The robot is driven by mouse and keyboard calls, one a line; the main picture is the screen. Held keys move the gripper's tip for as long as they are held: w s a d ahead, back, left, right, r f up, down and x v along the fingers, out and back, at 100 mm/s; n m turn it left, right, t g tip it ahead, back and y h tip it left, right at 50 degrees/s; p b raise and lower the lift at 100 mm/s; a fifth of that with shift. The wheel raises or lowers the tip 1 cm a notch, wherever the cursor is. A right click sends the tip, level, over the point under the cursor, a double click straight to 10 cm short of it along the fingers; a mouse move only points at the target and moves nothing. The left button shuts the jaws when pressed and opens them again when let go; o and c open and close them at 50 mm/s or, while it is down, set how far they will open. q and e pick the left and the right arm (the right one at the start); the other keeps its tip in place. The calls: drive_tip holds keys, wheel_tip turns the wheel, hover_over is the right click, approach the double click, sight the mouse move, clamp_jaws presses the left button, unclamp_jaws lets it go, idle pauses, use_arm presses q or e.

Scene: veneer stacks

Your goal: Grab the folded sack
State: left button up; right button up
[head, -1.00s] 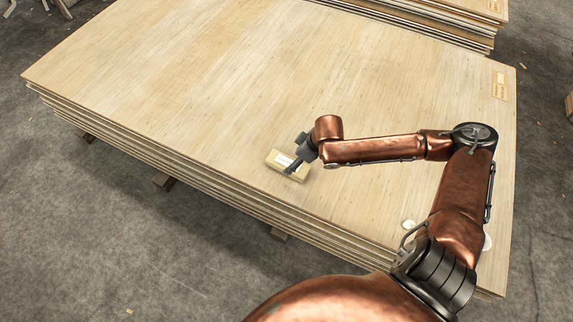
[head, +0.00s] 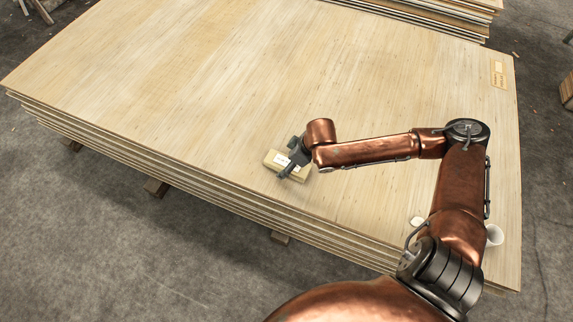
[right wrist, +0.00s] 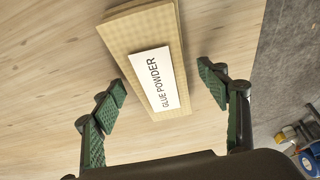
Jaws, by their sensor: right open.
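The folded sack (head: 272,160) is a small tan, flat block lying on the top veneer sheet near the stack's front edge. In the right wrist view, the sack (right wrist: 142,33) has a white label reading "GLUE POWDER". My right gripper (head: 288,158) is over the sack and partly hides it. In the right wrist view, my right gripper (right wrist: 164,84) is open, with one green-padded finger on each side of the sack's near part. Gaps show between both fingers and the sack. My left gripper is not in view.
The veneer stack (head: 190,80) is broad and mostly bare on top. A white cup (head: 495,236) and a small white item (head: 416,221) are near my right arm. Another stack (head: 420,18) stands behind. The right wrist view shows blurred objects (right wrist: 305,145) at lower right.

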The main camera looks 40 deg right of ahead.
drive_tip(key=shift+c, duration=0.4)
drive_tip(key=c, duration=1.2)
